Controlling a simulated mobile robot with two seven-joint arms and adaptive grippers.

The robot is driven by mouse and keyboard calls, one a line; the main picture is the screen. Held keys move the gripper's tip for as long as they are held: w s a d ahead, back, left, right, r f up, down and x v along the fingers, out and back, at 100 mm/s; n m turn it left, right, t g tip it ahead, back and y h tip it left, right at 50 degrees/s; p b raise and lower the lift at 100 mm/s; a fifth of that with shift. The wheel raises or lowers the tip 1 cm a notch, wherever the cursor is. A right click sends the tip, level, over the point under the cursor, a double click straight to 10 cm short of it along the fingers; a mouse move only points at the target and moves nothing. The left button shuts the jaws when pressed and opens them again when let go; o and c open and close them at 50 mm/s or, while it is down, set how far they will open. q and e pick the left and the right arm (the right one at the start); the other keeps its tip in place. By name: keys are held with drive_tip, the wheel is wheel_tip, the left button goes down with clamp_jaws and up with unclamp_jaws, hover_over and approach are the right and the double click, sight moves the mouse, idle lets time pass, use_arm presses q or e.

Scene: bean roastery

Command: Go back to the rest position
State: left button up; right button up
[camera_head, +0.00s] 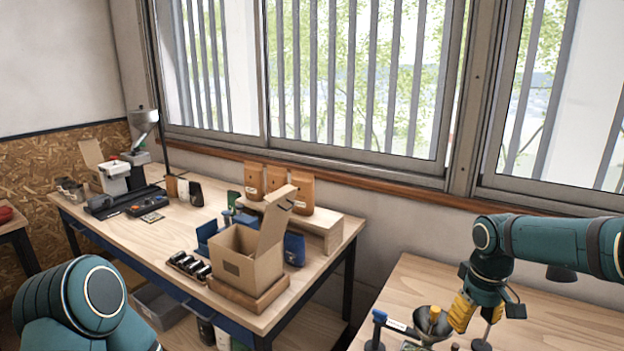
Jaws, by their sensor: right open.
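My right arm comes in from the right, over the wooden table at the lower right. My right gripper (478,314) has yellow fingers and points down above that table, just right of a dark funnel-shaped bowl (426,336). It is open, and I see nothing held between the fingers. A small yellow piece shows at the bowl; I cannot tell whether it touches my finger. My left arm shows only as a teal joint at the lower left. My left gripper is out of view.
The right table (575,325) is mostly bare beyond my gripper. The long workbench (160,230) holds an open cardboard box (246,262), several brown bags (302,194) on a wooden riser (333,236), and a grinder (114,178). A gap separates the tables. Windows line the back wall.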

drive_tip(key=a+f+y, duration=0.3)
drive_tip(key=a+f, duration=0.8)
drive_tip(key=f, duration=0.4)
drive_tip(key=s+a+f+m+t, duration=0.1)
drive_tip(key=s+a+f+m, duration=0.1)
drive_tip(key=s+a+f, duration=0.3)
drive_tip(key=s+a+f+m+t, duration=0.1)
drive_tip(key=s+a+f+m, duration=0.1)
drive_tip(key=s+a+f, duration=0.4)
drive_tip(key=s+f, duration=0.3)
drive_tip(key=s, duration=0.2)
drive_tip(key=shift+s+f+m+y, duration=0.2)
drive_tip(key=shift+f+m+y, duration=0.1)
drive_tip(key=shift+y, duration=0.1)
